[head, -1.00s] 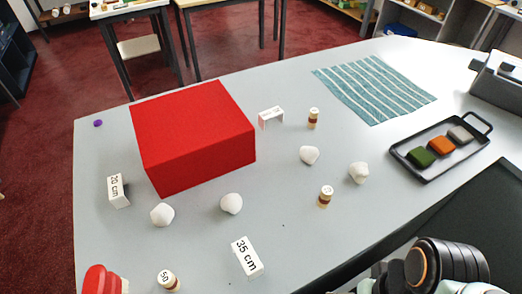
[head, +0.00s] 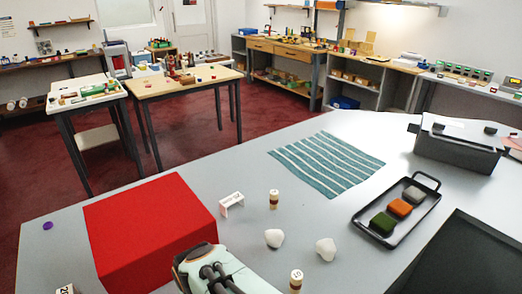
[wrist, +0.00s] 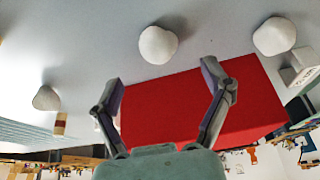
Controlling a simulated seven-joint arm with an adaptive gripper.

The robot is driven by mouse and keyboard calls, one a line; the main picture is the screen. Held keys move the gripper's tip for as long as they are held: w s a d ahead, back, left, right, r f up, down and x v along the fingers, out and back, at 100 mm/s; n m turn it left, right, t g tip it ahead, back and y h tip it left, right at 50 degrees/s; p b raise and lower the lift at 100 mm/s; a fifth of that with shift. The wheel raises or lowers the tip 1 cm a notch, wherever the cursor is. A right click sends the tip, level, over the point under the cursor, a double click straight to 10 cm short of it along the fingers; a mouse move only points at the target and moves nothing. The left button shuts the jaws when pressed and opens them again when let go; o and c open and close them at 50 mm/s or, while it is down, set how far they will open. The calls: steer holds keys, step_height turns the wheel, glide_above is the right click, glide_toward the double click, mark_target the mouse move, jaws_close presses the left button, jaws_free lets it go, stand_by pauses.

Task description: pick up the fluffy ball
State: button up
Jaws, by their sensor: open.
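Several off-white roundish lumps lie on the grey counter; the frames do not clearly show which is the fluffy ball. In the wrist view, one rounded lump (wrist: 158,45) lies just above the gap between my fingertips in the picture. A second lump (wrist: 274,36) is to its right and a third (wrist: 46,98) at far left. The head view shows two lumps (head: 274,238) (head: 326,249) right of my arm; my arm and the frame edge hide the others. My gripper (wrist: 163,75) is open and empty, its fingers in front of the red box.
The large red box (head: 150,228) stands beside my arm. A striped cloth (head: 327,163), a black tray (head: 372,241) with coloured blocks and a grey case (head: 458,143) are at right.

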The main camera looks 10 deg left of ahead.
steer(key=shift+x, duration=2.4)
steer(key=shift+r, duration=0.1)
steer(key=c, duration=0.9)
steer(key=shift+o, duration=0.2)
